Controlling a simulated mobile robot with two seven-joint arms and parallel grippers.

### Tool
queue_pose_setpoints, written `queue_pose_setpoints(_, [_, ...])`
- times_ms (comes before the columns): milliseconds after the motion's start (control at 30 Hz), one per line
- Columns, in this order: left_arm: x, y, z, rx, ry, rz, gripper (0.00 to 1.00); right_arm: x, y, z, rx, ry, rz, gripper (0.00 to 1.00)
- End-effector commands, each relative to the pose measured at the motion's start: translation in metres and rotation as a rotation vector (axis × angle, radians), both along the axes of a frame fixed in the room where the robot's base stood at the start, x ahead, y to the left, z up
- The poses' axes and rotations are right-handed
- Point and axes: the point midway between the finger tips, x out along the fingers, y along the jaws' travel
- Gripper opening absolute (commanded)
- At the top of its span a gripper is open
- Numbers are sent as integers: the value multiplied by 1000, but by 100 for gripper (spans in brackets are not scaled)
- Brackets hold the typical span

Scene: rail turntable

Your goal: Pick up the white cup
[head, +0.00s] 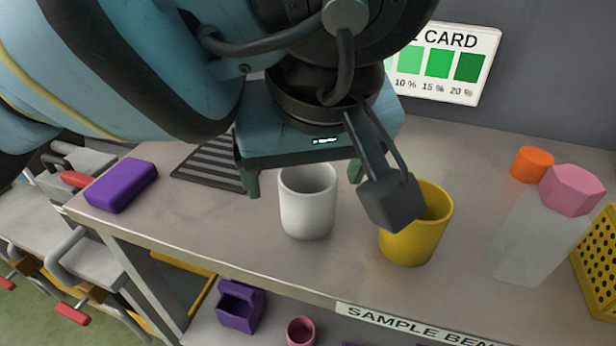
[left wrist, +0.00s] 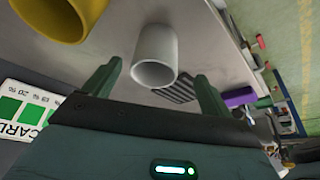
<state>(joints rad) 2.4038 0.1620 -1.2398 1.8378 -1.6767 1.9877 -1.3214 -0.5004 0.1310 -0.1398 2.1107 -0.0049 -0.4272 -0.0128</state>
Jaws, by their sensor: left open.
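The white cup (head: 308,203) stands upright on the bench, left of the yellow cup (head: 416,232). My left gripper (head: 304,180) is open, just above and behind the white cup in the head view, and its body hides part of the area behind the cup. In the left wrist view the white cup (left wrist: 156,56) shows beyond and between the two spread fingers (left wrist: 156,86), and nothing is held. The yellow cup (left wrist: 62,14) shows at the upper left there. My right gripper is in neither view.
A purple block (head: 121,185) and a dark striped mat (head: 212,163) lie left on the bench (head: 225,222). A bottle with a pink cap (head: 571,190), an orange lid (head: 532,164) and a yellow perforated basket (head: 598,262) stand at the right. A lower shelf holds a purple bin (head: 240,306).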

Motion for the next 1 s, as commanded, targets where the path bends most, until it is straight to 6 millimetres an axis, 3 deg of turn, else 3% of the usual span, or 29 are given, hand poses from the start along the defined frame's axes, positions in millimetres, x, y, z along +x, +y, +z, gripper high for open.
queue_pose_setpoints(100, [5, 1, -14, -1, 3, 0, 85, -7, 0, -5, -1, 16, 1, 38])
queue_pose_setpoints(367, [8, 1, -20, -2, 3, 0, 85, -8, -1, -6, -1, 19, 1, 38])
queue_pose_setpoints(733, [27, 0, -62, -1, 4, 1, 85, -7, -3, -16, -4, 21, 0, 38])
queue_pose_setpoints(1000, [28, 0, -64, -3, 1, 0, 83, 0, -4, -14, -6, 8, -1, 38])
